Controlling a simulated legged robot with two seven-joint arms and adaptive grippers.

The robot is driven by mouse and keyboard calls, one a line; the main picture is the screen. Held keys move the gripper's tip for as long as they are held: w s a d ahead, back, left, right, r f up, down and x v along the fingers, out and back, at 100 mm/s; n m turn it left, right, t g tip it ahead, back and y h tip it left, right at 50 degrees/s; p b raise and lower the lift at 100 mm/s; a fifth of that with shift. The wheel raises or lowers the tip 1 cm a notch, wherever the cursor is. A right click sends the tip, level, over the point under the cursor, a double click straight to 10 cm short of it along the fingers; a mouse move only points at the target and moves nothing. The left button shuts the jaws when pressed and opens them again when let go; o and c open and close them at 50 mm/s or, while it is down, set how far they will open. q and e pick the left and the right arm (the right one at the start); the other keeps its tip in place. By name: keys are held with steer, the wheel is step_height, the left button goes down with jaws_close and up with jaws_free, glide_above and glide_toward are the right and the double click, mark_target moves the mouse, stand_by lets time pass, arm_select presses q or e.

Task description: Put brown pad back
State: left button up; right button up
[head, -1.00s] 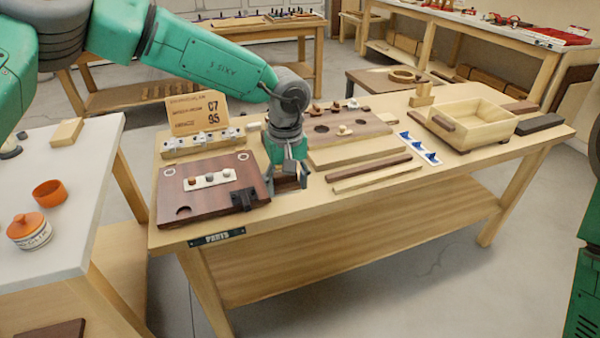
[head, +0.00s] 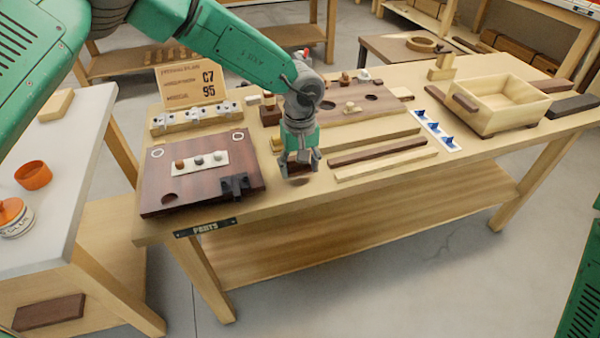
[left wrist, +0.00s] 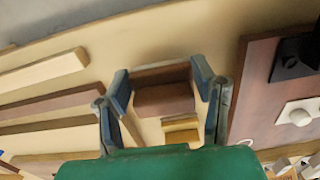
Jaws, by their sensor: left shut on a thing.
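A brown block (left wrist: 164,98), which looks like the brown pad, is between the fingers of my left gripper (left wrist: 163,88) in the left wrist view. The fingers are shut on it. In the head view the left gripper (head: 298,168) points down over the bench, just right of the dark red-brown board (head: 215,190). The brown pad (head: 300,169) shows there only as a dark patch between the fingers, with a shadow below, seemingly a little above the bench top. A small yellowish block (left wrist: 181,130) lies near the pad in the wrist view. My right gripper is not in view.
The board carries a white strip (head: 215,160) with round buttons and a black bracket (head: 235,186). Dark and pale bars (head: 375,152) lie right of the gripper. A holed board (head: 350,110) and a card stand (head: 188,82) are behind. A wooden box (head: 495,105) is at right.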

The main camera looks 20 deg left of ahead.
mark_target(296, 169)
arm_select(q)
steer(key=shift+a+f, duration=0.15)
steer(key=shift+f, duration=0.7)
steer(key=shift+a+f, duration=0.2)
steer(key=shift+f, duration=0.05)
steer(key=shift+a, duration=0.2)
steer(key=o, duration=1.7)
steer(key=shift+a, duration=0.15)
steer(key=shift+c, duration=0.2)
steer(key=shift+d, duration=0.4)
steer(key=shift+d+r, duration=0.1)
steer(key=shift+r, duration=0.1)
step_height(296, 169, up, 12)
steer(key=p, duration=0.1)
steer(key=shift+f, duration=0.15)
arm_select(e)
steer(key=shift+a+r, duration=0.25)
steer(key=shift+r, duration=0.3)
arm_select(q)
steer(key=shift+a, duration=0.2)
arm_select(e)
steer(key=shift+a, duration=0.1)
